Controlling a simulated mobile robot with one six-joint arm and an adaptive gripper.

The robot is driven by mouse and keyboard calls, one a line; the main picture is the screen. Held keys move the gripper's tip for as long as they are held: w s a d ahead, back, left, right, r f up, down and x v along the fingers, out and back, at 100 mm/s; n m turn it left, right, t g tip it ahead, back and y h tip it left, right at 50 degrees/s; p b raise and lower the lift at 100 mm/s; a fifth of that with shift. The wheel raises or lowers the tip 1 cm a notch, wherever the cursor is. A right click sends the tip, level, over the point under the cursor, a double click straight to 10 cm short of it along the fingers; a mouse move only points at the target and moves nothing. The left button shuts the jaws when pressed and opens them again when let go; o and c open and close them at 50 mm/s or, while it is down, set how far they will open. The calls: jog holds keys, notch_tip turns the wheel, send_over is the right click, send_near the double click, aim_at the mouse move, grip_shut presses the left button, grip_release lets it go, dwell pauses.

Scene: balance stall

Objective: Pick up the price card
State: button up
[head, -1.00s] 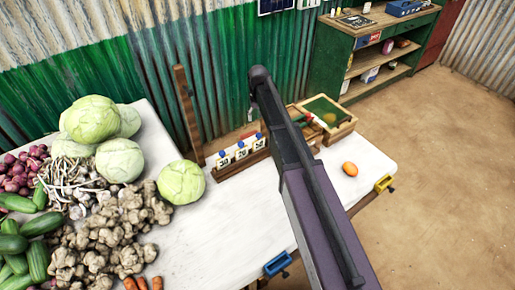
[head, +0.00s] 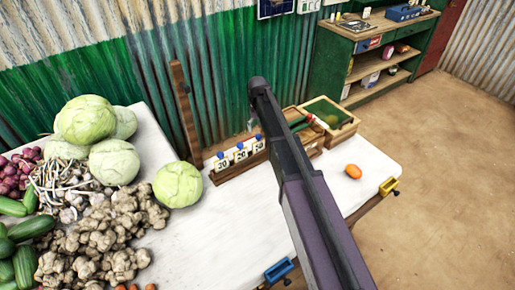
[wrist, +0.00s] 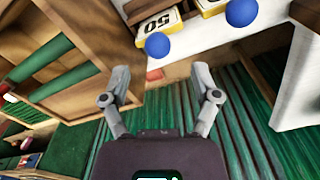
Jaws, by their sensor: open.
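Three white and yellow price cards (head: 240,153) with black numbers and blue knobs stand in a row on a wooden rack (head: 228,176) at the back of the white table. In the wrist view one numbered card (wrist: 157,24) with its blue knob lies just beyond my fingers, and part of another card (wrist: 211,6) shows at the top edge. My gripper (wrist: 160,73) is open and empty, its fingers apart and short of the cards. In the head view my arm hides the gripper.
Cabbages (head: 115,162), ginger (head: 115,235) and other vegetables cover the table's left side. A wooden crate (head: 345,127) stands right of my arm, and an orange item (head: 353,171) lies on the table (head: 190,250). A wooden post (head: 186,110) rises left of the rack.

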aim_at(259, 135)
jog(key=shift+d+f+b, duration=0.1)
jog(key=shift+f+b, duration=2.5)
jog(key=c, duration=1.1)
